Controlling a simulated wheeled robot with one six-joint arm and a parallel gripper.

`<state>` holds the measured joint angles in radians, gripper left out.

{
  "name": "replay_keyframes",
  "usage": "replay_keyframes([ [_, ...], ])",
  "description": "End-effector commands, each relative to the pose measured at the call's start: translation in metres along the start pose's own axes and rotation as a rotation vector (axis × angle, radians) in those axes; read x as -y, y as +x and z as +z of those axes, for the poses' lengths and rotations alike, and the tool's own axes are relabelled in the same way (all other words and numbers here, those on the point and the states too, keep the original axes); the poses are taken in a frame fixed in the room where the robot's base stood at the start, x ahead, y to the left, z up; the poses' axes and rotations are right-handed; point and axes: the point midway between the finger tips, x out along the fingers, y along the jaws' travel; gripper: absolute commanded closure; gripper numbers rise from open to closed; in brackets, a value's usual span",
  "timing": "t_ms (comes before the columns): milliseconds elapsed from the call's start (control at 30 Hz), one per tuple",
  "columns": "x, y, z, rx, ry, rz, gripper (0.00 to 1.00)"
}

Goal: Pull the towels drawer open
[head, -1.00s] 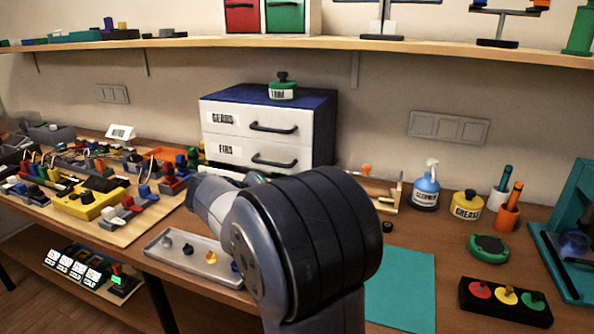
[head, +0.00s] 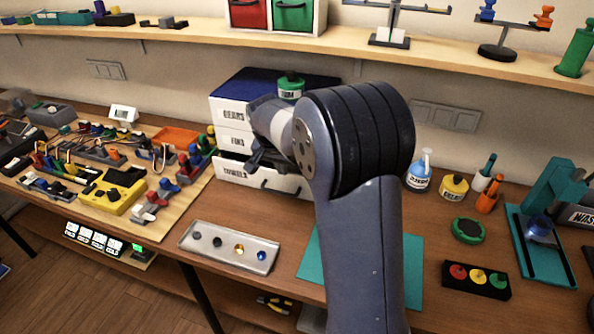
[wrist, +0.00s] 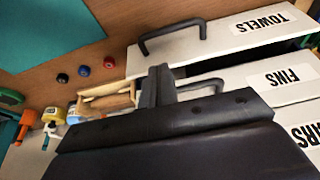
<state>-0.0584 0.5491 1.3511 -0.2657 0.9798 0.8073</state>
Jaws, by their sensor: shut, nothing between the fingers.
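The towels drawer (head: 232,175) is the lowest in a white drawer unit with a blue top (head: 246,84). Its front stands out from the drawers above, and a dark gap shows behind its top edge. In the wrist view the TOWELS front (wrist: 225,40) is at the top, with its dark bar handle (wrist: 172,36). My gripper (wrist: 157,84) is shut and empty. In the wrist view its fingertips lie below the towels handle, apart from it, near the fins drawer handle (wrist: 203,86). In the head view my arm hides part of the unit.
A green-lidded jar (head: 290,87) stands on the unit. A tray of small knobs (head: 230,247) and a teal mat (head: 413,265) lie in front. A parts board (head: 150,205) fills the left.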

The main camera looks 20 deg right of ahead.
Motion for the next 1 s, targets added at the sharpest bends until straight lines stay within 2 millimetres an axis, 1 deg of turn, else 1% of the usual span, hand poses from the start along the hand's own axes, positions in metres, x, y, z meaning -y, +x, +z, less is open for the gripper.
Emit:
replay_keyframes([
  [167, 0.000, 0.022, 0.001, 0.004, 0.001, 0.002, 1.00],
  [400, -0.001, 0.067, 0.001, 0.004, 0.000, 0.004, 1.00],
  [533, -0.001, 0.084, 0.001, 0.003, -0.001, 0.003, 1.00],
  [700, -0.001, 0.096, 0.001, 0.001, -0.002, 0.002, 1.00],
  [1000, -0.001, 0.099, 0.001, 0.000, -0.001, 0.001, 1.00],
])
